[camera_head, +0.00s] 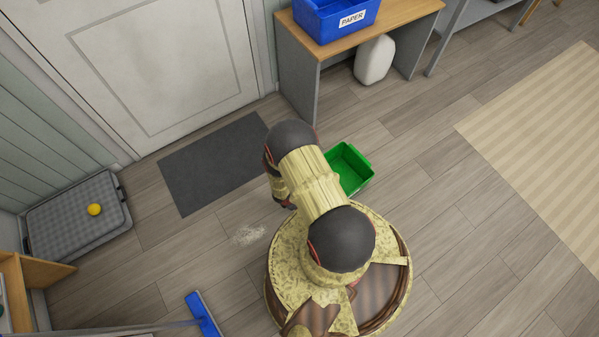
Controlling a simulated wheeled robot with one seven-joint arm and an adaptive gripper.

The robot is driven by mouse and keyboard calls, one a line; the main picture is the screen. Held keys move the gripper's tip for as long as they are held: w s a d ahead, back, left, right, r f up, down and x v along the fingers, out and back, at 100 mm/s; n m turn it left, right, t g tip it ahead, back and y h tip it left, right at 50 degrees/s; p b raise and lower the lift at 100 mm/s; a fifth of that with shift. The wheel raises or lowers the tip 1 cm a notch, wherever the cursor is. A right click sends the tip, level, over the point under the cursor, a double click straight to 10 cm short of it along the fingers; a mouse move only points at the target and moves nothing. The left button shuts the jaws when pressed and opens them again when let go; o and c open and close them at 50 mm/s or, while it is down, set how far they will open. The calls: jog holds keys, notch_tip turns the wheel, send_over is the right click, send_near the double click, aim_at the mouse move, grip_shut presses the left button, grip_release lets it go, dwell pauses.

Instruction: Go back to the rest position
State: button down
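My arm, in yellow patterned covers with dark round joints, rises from my base in the middle of the head view. It reaches up and away from the base, then bends downward on its left side. My gripper cannot be made out; the arm's own links hide whatever is below the bend. No held thing shows.
A green bin (351,169) stands on the floor just right of my arm. Around lie a dark doormat (205,165), a pale powdery patch (248,234), a blue broom head (203,314) and a grey tray (65,222) with a yellow ball (94,209).

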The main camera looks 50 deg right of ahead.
jog(key=shift+p+v, duration=0.35)
jog(key=shift+v, duration=0.85)
